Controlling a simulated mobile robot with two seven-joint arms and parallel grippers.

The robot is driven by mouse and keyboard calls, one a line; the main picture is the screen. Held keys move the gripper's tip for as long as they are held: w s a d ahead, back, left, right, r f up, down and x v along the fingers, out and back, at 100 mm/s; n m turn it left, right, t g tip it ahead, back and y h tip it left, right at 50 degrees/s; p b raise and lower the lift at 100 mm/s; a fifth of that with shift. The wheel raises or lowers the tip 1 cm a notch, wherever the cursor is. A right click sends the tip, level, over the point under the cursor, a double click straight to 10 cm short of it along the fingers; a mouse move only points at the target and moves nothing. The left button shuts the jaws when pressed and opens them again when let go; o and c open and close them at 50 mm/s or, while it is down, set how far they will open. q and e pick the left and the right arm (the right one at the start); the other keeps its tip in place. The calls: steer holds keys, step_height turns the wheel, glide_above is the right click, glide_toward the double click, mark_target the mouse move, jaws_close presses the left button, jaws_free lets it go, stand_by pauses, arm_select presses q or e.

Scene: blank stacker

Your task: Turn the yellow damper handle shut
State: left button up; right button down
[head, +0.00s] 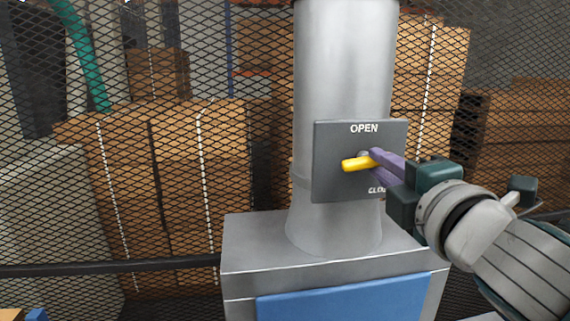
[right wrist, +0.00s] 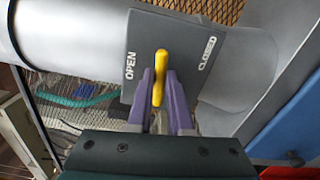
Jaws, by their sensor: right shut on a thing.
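The yellow damper handle (head: 355,164) sits on a dark grey plate (head: 335,135) fixed to the front of a vertical grey duct (head: 342,60). The plate reads OPEN at its top and CLOSED, partly hidden, at its lower right. The handle lies nearly level, its visible end to the left. My right gripper (head: 376,161) comes from the right with its purple fingers shut on the handle. In the right wrist view, the handle (right wrist: 160,70) stands between the fingertips (right wrist: 160,88), with OPEN left and CLOSED right. My left gripper is not in view.
The duct rises from a grey metal housing (head: 265,245) with a blue front panel (head: 345,298). Behind it is a wire mesh fence (head: 262,150) with stacked cardboard boxes (head: 200,150) beyond. A dark rail (head: 120,268) runs low along the fence.

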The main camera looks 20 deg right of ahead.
steer(key=shift+m, duration=0.9)
steer(key=c, duration=0.8)
jaws_free()
steer(key=shift+c, duration=0.2)
steer(key=shift+s+f, duration=0.1)
